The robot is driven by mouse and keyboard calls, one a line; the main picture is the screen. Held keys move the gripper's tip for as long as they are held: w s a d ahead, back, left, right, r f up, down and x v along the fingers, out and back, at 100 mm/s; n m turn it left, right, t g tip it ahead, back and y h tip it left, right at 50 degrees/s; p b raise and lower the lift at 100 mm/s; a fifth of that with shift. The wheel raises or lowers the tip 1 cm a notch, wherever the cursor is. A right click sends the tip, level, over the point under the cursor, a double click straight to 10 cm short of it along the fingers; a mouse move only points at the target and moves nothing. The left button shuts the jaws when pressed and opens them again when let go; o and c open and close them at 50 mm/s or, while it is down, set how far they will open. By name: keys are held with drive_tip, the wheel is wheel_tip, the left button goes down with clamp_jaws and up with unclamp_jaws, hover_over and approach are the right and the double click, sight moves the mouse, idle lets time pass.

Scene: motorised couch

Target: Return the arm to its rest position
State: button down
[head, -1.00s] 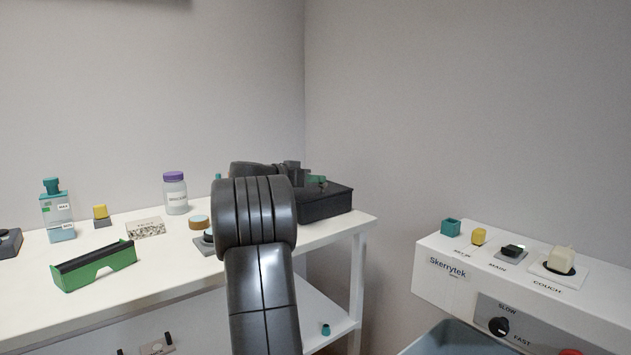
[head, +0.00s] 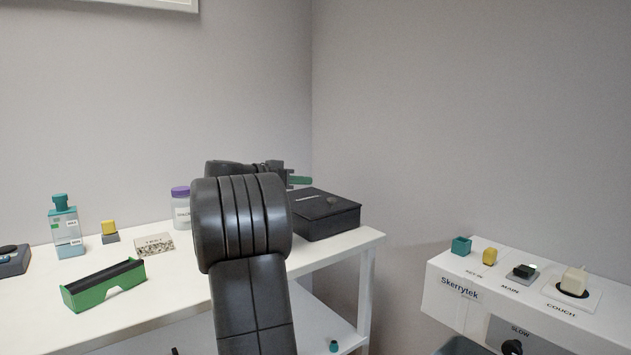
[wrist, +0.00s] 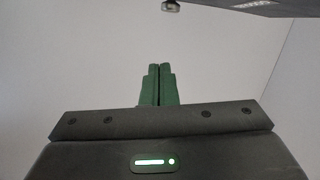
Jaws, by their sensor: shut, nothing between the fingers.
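My gripper (wrist: 160,85) shows in the wrist view with its two green fingers together and nothing between them. Pale wall fills the view beyond the fingertips. In the head view my arm rises in the middle of the picture and folds over at a large dark joint. The green fingers of my gripper (head: 300,180) stick out to the right behind that joint, above or in front of the black box (head: 325,214); I cannot tell the exact gap. Most of my forearm is hidden behind the joint.
The white table (head: 180,300) carries a green tray (head: 104,285), a teal-capped bottle (head: 66,228), a yellow-topped block (head: 109,231), a speckled card (head: 154,244) and a purple-lidded jar (head: 181,208). A white control panel (head: 455,290) with several knobs stands at the right.

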drive_tip(key=shift+v, duration=1.2)
drive_tip(key=shift+d, duration=0.1)
drive_tip(key=b, duration=0.2)
hover_over(324, 210)
drive_tip(key=s+a, duration=0.1)
drive_tip(key=shift+f, duration=1)
drive_tip(key=shift+w+d+f, duration=0.2)
drive_tip(key=shift+w+f, duration=0.05)
drive_tip(key=shift+f, duration=0.3)
drive_tip(key=shift+w+d+f, duration=0.2)
drive_tip(key=shift+f, duration=0.35)
drive_tip(key=shift+d+f, duration=0.1)
drive_tip(key=shift+f, duration=0.75)
drive_tip(key=shift+s, duration=0.1)
